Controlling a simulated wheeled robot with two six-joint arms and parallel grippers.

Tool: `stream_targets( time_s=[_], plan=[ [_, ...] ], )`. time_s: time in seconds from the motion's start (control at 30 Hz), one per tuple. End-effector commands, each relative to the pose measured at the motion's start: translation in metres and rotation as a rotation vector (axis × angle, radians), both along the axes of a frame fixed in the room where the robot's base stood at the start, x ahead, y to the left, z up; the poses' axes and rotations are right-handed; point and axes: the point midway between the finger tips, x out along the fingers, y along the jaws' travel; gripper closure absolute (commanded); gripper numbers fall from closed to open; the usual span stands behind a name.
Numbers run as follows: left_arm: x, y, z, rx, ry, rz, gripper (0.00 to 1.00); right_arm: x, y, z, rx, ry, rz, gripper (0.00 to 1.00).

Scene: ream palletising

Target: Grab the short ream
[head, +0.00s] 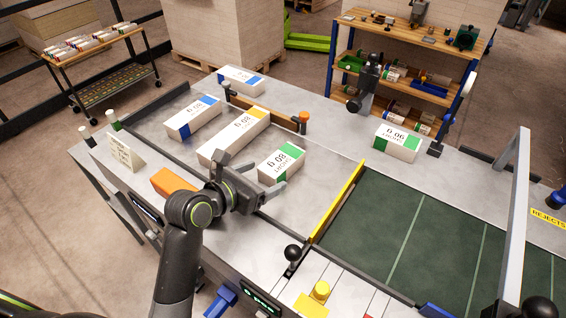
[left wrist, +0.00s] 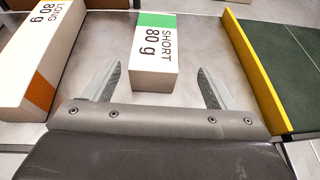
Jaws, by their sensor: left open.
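The short ream (head: 281,165) is a white block with a green end band and lies on the grey metal tray. It is marked SHORT 80 g in the left wrist view (left wrist: 154,52). My left gripper (head: 254,177) is open, on the near side of this ream. In the left wrist view the two fingers (left wrist: 159,88) stand apart, with the ream's near end just ahead and between them. Another green-banded ream (head: 396,143), marked 90 g, lies on the table at the right. My right gripper is not in view.
A long ream (head: 233,137) lies close to the left; it also shows in the left wrist view (left wrist: 38,58). Blue-banded reams (head: 194,118) lie farther back. A yellow rail (head: 338,200) borders the green conveyor (head: 384,230). An orange block (head: 174,183) sits at the near edge.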

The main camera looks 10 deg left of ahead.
Motion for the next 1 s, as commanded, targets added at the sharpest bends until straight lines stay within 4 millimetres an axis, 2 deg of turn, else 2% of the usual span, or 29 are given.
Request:
stream_targets(
  time_s=[0.1, 0.2, 0.43, 0.8, 1.0],
  plan=[
    [0.013, -0.007, -0.005, -0.002, 0.002, 0.0, 0.22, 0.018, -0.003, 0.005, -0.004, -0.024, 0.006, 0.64],
    [0.019, -0.01, -0.008, -0.001, 0.0, 0.0, 0.22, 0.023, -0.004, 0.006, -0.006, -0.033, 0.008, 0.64],
    [0.029, -0.013, -0.012, -0.001, 0.0, 0.0, 0.22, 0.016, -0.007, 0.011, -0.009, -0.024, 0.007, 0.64],
    [0.062, -0.024, -0.03, 0.0, 0.001, 0.0, 0.22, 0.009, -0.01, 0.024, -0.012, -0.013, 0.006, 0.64],
    [0.067, -0.026, -0.032, 0.001, -0.001, 0.001, 0.22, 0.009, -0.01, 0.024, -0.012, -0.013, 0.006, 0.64]
  ],
)
